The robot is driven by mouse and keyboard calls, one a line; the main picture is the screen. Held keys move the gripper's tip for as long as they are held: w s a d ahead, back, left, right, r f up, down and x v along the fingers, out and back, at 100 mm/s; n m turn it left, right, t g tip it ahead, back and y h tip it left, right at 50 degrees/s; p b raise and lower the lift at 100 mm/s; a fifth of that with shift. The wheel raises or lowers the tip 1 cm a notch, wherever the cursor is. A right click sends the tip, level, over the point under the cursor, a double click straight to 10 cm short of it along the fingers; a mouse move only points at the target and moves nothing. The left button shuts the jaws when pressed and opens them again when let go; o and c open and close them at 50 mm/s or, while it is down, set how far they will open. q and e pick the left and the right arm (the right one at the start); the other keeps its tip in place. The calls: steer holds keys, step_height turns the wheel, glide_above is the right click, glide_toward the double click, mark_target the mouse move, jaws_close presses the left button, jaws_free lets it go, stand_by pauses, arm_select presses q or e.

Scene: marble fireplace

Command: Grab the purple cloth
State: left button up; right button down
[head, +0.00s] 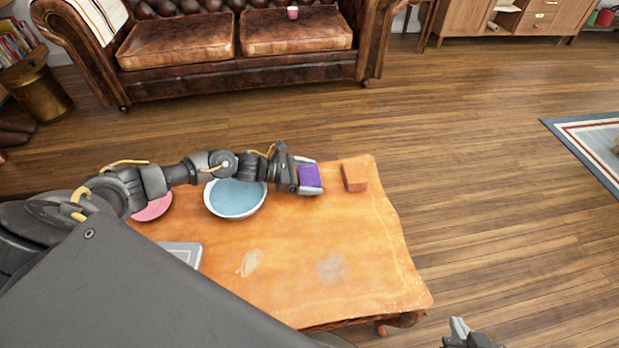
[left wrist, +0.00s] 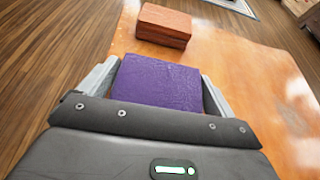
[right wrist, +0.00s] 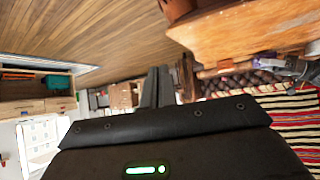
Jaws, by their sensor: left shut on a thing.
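The purple cloth (head: 310,178) is a folded block shape over the far edge area of the wooden table (head: 300,260). My left gripper (head: 308,180) reaches it from the left and is shut on it. In the left wrist view the purple cloth (left wrist: 158,82) fills the space between the two fingers (left wrist: 160,85). I cannot tell whether it touches the table. My right gripper (head: 462,330) is at the bottom edge of the head view, off the table's right side. In the right wrist view its fingers (right wrist: 156,88) are together with nothing between them.
A reddish-brown block (head: 354,175) lies just right of the cloth. A white bowl with a blue inside (head: 236,197) and a pink plate (head: 154,206) are to the left. A grey tray-like object (head: 187,252) is partly hidden by my body. The table's front right is clear.

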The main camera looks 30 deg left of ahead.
mark_target(308, 174)
arm_select(q)
steer(key=r, duration=0.3)
steer(key=shift+a, duration=0.3)
steer(key=w+a+r, duration=0.1)
steer(key=a+r, duration=0.8)
steer(key=a, duration=0.4)
steer(key=shift+w+a, duration=0.2)
steer(key=shift+a, duration=0.05)
arm_select(e)
steer(key=shift+w+r, duration=0.1)
